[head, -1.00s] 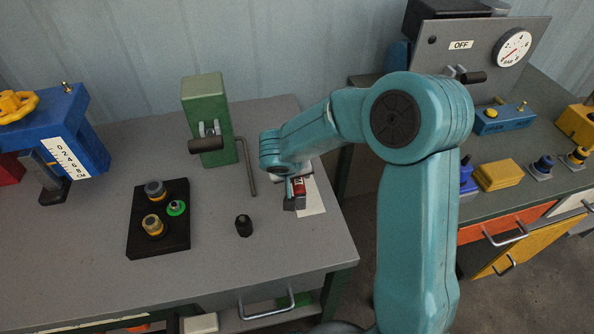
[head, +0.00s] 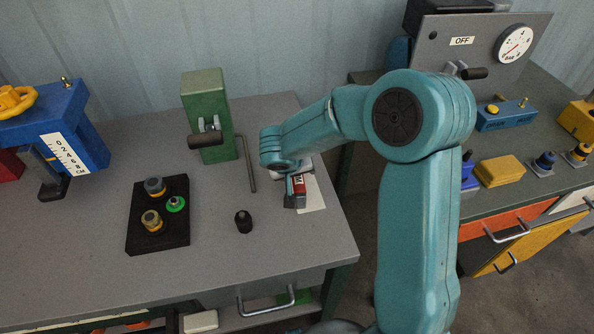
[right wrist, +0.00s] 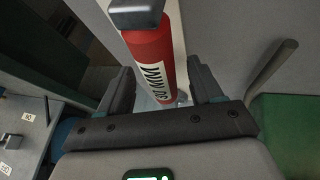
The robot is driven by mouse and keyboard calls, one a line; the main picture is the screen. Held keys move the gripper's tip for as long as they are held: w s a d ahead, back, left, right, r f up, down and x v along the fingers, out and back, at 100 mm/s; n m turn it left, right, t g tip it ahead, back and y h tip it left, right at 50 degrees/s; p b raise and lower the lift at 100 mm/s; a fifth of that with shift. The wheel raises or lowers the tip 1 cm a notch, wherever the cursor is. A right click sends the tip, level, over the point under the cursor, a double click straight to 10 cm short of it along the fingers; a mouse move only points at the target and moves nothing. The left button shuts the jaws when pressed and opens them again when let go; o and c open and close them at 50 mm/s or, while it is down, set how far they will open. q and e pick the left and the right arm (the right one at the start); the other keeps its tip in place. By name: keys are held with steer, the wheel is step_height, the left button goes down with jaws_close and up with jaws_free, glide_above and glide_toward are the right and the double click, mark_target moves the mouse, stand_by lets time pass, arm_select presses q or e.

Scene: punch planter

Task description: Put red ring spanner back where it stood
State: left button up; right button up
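The red ring spanner (right wrist: 150,58) shows in the right wrist view as a red handle with a white "30 MM" label and a dark grey end. In the head view the spanner (head: 299,185) is at the right end of the grey bench, over a white patch, partly hidden by my right wrist. My right gripper (right wrist: 160,66) has its two dark fingers apart, one on each side of the handle. A gap shows on the handle's right side; contact on the left is unclear. My left gripper is out of view.
A green press (head: 208,118) with a bent rod stands left of my wrist. A black knob (head: 243,222) and a black block (head: 158,215) with fittings are on the bench. A blue gauge (head: 60,135) stands far left. The bench front is mostly clear.

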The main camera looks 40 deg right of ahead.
steer(key=p+v, duration=0.1)
steer(key=v, duration=1.5)
steer(key=shift+s+a+r, duration=0.1)
steer(key=shift+a, duration=0.15)
